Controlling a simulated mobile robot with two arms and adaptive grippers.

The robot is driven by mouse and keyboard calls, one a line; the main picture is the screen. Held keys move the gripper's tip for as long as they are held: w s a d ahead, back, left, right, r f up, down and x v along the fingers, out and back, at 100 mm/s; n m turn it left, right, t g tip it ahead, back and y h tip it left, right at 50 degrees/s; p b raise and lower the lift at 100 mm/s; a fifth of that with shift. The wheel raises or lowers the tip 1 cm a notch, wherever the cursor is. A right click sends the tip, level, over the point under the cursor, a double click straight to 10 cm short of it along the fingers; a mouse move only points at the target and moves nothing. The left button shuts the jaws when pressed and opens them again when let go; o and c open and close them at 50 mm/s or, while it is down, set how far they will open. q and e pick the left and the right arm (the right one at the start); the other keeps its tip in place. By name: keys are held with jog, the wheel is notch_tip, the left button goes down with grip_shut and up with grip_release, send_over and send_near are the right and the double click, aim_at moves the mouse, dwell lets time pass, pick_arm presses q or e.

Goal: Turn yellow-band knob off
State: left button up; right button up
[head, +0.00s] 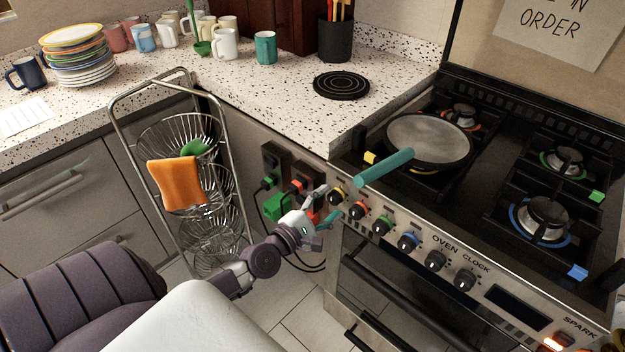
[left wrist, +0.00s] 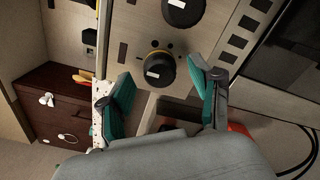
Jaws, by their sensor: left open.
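The yellow-band knob (head: 338,195) is the leftmost knob on the stove's front panel, black with a yellow ring and a white mark. In the left wrist view, the yellow-band knob (left wrist: 159,70) appears between my two teal-padded fingertips, with a gap on each side. My left gripper (head: 324,206) is open at the panel's left end, just left of this knob; it also shows in the left wrist view (left wrist: 160,78). I cannot tell how far the fingertips reach along the knob. My right gripper is not in view.
The red-band knob (head: 358,211) is close on the right, followed by several more knobs. A pan (head: 430,140) sits on the stove with its teal handle (head: 384,168) jutting over the front edge. Plugs and cables (head: 273,206) and a wire rack (head: 192,150) stand left.

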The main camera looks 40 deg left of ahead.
pick_arm(q)
jog(key=s, duration=1.1)
jog(key=shift+a, duration=0.45)
jog(key=s+a+f+m+g+p, duration=0.1)
jog(key=s+f+m+g, duration=0.2)
jog(key=f, duration=0.6)
jog(key=s+f+m+g+y+p, duration=0.1)
jog(key=s+f+m+g, duration=0.1)
jog(key=f+m, duration=0.5)
jog(key=s+a+f+m+g+p, duration=0.1)
jog(key=s+f+m+g, duration=0.15)
jog(key=f, duration=0.85)
jog(key=s+d+f+m+g+p, duration=0.1)
jog(key=s+d+f+m+g, duration=0.3)
jog(key=s+f, duration=0.5)
jog(key=s+d+f+m+g+p, duration=0.1)
jog(key=s+d+f+m+g, duration=0.4)
jog(key=s, duration=1)
notch_tip(320, 180, down, 4)
jog(key=d+m, duration=0.2)
jog(key=m, duration=0.3)
jog(key=shift+s+d, duration=0.2)
jog(key=shift+d, duration=0.2)
